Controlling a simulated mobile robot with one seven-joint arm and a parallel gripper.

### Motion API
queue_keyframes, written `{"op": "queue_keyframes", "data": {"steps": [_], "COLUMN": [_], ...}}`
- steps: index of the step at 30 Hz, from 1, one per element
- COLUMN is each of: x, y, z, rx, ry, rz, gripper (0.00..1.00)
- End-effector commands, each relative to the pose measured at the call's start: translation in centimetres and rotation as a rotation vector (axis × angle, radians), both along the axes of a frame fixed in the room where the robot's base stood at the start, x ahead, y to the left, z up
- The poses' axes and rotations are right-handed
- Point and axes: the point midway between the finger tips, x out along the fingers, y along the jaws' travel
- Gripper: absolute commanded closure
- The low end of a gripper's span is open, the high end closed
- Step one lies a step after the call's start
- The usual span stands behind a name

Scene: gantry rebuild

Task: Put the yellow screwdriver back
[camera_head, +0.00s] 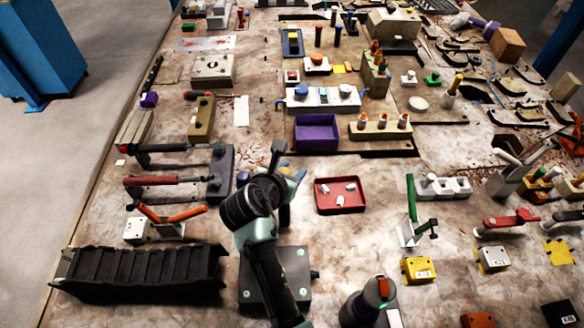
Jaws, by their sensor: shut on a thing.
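My arm rises from the front of the table, and its end with my gripper (284,172) is over the middle left, left of the red tray. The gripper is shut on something. The fingers and what they hold are mostly hidden by the wrist, so I cannot make out the held thing. A small blue part (298,174) shows just beside it. I cannot pick out the yellow screwdriver for certain. A tan block (376,82) at the back holds several upright tools with coloured handles.
A red tray (341,208) with small white pieces lies right of my gripper. A purple bin (317,146) and a wooden block with orange-topped pegs (366,132) stand behind. A black ribbed tray (140,282) is front left. Clamps crowd the left and right; bare tabletop lies around the red tray.

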Motion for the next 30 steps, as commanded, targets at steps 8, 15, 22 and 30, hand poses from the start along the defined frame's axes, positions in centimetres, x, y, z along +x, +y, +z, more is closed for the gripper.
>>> {"op": "queue_keyframes", "data": {"steps": [8,15,22,30], "x": [0.00,-0.01,0.01,0.01], "y": [-0.01,-0.01,0.00,0.00], "z": [-0.46,-0.83,-0.88,-0.86], "rx": [0.000,0.000,0.000,0.000], "ry": [0.000,0.000,0.000,0.000], "rz": [0.000,0.000,0.000,0.000], "gripper": [1.00,1.00,1.00,0.25]}}
